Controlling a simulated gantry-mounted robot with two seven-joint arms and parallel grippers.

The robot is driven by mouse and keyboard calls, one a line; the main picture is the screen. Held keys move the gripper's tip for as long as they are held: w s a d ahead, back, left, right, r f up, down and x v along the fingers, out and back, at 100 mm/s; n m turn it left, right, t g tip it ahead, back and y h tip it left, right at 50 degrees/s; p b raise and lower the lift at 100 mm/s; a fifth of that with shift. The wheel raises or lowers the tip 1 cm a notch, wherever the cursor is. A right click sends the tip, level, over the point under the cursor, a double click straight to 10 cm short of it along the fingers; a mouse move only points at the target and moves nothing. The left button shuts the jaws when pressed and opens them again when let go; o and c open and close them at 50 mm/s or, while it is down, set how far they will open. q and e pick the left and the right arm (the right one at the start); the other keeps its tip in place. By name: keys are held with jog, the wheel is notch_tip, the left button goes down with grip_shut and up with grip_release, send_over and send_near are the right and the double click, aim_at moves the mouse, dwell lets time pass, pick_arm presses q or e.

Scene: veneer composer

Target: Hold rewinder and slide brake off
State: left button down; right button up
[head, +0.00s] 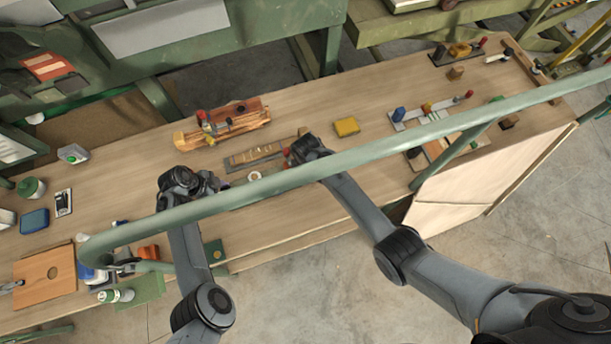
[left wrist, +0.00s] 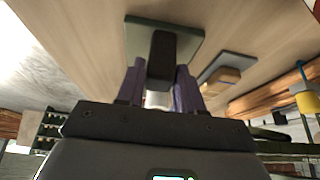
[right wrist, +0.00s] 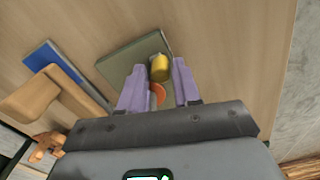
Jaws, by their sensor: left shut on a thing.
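In the left wrist view a dark upright block (left wrist: 163,58) stands on a green plate (left wrist: 190,28). My left gripper (left wrist: 160,68) has its purple fingers on either side of the block, with a small white part (left wrist: 158,100) between them. In the right wrist view a yellow cylinder (right wrist: 160,68) and an orange round part (right wrist: 157,95) are on a grey-green plate (right wrist: 125,62). My right gripper (right wrist: 160,68) has its fingers apart around them, with gaps showing. In the head view my left gripper (head: 190,183) and right gripper (head: 308,148) hide these parts. I cannot tell which part is the brake.
A wooden block on a grey plate (head: 255,155) and a white ring (head: 254,176) lie between the grippers. A wooden assembly (head: 225,123) stands behind, with a yellow block (head: 346,127) to its right. A green rail (head: 340,164) crosses the view in front.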

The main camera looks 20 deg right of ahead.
grip_shut()
jog(key=shift+d, duration=1.1)
dwell(0.3)
jog(key=shift+o, duration=2.2)
grip_release()
jog(key=shift+a, duration=0.1)
notch_tip(320, 180, up, 12)
